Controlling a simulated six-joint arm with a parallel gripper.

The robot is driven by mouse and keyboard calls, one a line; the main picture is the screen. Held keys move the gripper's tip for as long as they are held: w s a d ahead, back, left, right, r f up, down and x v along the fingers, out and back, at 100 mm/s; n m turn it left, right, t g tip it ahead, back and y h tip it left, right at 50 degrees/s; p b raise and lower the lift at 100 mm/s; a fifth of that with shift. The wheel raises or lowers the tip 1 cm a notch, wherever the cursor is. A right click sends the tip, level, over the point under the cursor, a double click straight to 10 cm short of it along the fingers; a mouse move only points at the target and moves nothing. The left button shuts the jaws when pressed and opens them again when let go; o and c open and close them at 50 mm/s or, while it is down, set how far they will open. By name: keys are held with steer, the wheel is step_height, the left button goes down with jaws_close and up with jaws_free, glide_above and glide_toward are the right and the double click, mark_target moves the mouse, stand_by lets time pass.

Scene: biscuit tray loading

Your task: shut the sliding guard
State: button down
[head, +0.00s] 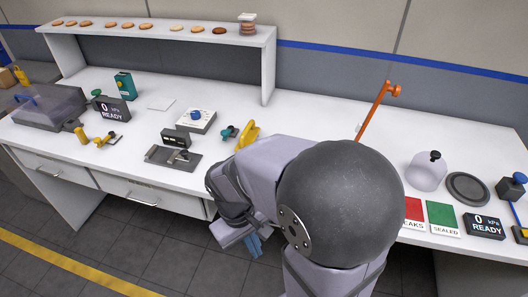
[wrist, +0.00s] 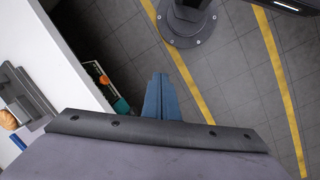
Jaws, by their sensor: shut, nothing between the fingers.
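A grey machine (head: 40,116) stands at the far left of the bench in the head view. A translucent panel (head: 66,102), which looks like the sliding guard, is on it; I cannot tell how far it is slid. My gripper (head: 253,246) is low at the front edge of the bench, partly behind my arm, far to the right of the machine. In the wrist view my blue fingers (wrist: 161,95) are together and empty, over the floor. The guard cannot be made out in the wrist view.
A shelf (head: 160,37) with several biscuits stands behind. An orange lever (head: 378,108) rises at the right. Open floor lies in front.

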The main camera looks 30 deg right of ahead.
steer(key=w+d+f+n+h+b, duration=0.2)
steer(key=w+d+h+b, duration=0.55)
steer(key=w, duration=0.35)
steer(key=w+a+r+t+h+b, duration=0.2)
steer(key=w+a+r+t+h, duration=0.15)
steer(key=w, duration=0.35)
steer(key=w+a+r+t+h+b, duration=0.2)
steer(key=w+r+h, duration=0.25)
steer(key=w, duration=0.25)
steer(key=d+p, duration=0.5)
steer(key=d, duration=0.8)
steer(key=shift+w+f, duration=0.4)
steer(key=shift+f, duration=0.05)
